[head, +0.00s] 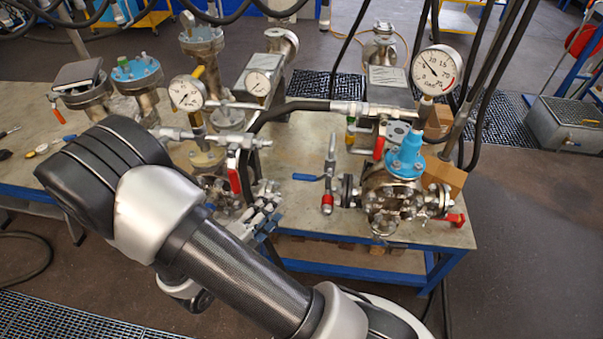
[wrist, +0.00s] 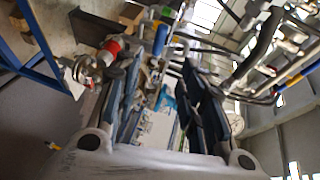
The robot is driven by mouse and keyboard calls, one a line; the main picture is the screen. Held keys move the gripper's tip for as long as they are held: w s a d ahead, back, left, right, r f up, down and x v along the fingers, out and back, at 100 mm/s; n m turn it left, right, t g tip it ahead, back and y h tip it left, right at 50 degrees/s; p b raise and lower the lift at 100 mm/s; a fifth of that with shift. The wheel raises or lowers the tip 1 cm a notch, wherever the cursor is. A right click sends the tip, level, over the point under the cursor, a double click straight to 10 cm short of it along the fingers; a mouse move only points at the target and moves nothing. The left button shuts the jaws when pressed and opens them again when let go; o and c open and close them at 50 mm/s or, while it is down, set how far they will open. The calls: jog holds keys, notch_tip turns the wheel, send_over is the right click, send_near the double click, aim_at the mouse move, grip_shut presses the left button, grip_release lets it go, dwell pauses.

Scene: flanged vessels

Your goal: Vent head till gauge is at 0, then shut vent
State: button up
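My gripper (wrist: 160,70) is open in the wrist view, its two dark fingers apart with nothing held between them. In the head view, my gripper (head: 268,208) is partly hidden by my arm, left of the blue-topped vessel (head: 400,190). A large round gauge (head: 436,70) stands above that vessel; its needle points up and left, and I cannot read its value exactly. A small valve with a blue lever (head: 308,177) and a red part (head: 327,201) stands between my gripper and the vessel. A blue lever (wrist: 160,40) shows beyond the fingers in the wrist view.
Red levers hang at the left (head: 234,180) and centre (head: 379,148) of the pipework. A black hose crosses the table (head: 300,140). The table front between gripper and vessel is partly bare.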

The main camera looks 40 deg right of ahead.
aim_at(302, 179)
jog(key=b+x, duration=0.2)
jog(key=x, duration=1.4)
jog(key=shift+d+f+b, duration=0.1)
jog(key=shift+d+b, duration=0.3)
grip_shut()
